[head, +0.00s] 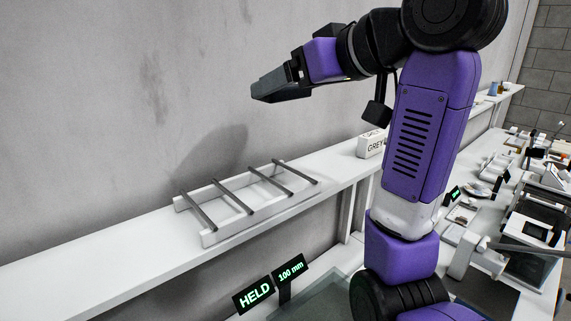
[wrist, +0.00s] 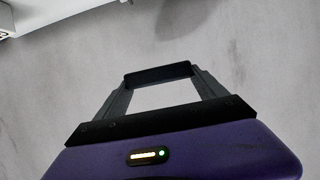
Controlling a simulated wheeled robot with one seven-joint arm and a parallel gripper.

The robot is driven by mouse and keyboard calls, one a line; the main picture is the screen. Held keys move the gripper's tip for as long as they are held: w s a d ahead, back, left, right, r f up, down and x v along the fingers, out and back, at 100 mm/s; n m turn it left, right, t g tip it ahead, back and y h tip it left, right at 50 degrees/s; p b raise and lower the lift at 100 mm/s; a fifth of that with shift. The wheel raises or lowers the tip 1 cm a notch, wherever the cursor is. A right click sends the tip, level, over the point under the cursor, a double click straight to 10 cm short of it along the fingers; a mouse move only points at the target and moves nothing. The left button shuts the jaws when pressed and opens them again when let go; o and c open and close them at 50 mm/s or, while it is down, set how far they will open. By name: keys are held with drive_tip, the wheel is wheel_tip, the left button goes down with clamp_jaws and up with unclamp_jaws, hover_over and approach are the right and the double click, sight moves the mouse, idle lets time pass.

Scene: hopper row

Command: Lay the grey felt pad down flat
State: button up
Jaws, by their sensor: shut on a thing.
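My gripper (head: 276,84) is raised in front of the wall, above the shelf, pointing left in the head view. In the wrist view its two fingers reach forward and are shut on a thin dark grey piece (wrist: 158,74) spanning between their tips, which looks like the grey felt pad. The pad is held clear of every surface. In the head view the pad is hard to tell apart from the dark fingers. A white rack (head: 212,238) with several dark rods across it sits on the shelf below the gripper.
The long white shelf (head: 90,262) runs along the wall, bare left of the rack. A white box (head: 371,145) marked "GREY" stands on it near my arm. Signs read "HELD" (head: 254,295) and "100 mm" (head: 290,271). A cluttered bench lies at right.

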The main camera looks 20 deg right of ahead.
wheel_tip(320, 180, down, 14)
drive_tip(key=shift+s+f+p, duration=0.1)
drive_tip(key=shift+p, duration=0.85)
drive_tip(key=o, duration=1.3)
drive_tip(key=shift+f, duration=0.1)
drive_tip(key=shift+s+d+r, duration=0.1)
drive_tip(key=shift+r, duration=0.1)
drive_tip(key=shift+v, duration=5.85)
